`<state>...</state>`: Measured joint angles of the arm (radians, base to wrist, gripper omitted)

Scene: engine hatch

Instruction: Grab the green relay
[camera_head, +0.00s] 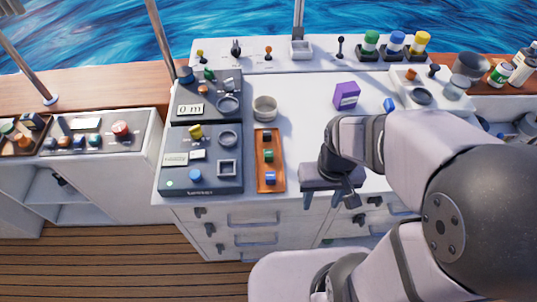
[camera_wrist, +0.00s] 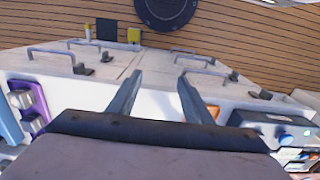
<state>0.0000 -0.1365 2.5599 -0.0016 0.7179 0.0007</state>
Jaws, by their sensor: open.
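The green relay (camera_head: 268,156) appears as a small green block in the middle of a narrow orange tray (camera_head: 262,187) on the white counter. A red block (camera_head: 267,138) sits behind it and a blue block (camera_head: 270,178) in front of it. My gripper (camera_head: 330,200) is to the right of the tray, near the counter's front edge, with its fingers apart and nothing between them. In the wrist view my gripper (camera_wrist: 160,78) also shows open. A piece of the orange tray shows right of the fingers there; I cannot make out the green relay in that view.
Dark control panels (camera_head: 202,160) with knobs stand left of the tray. A round bowl (camera_head: 264,108) stands just behind the tray. A purple box (camera_head: 346,95) is farther back to the right. Drawers with handles (camera_head: 252,221) are below the counter. The counter between tray and purple box looks clear.

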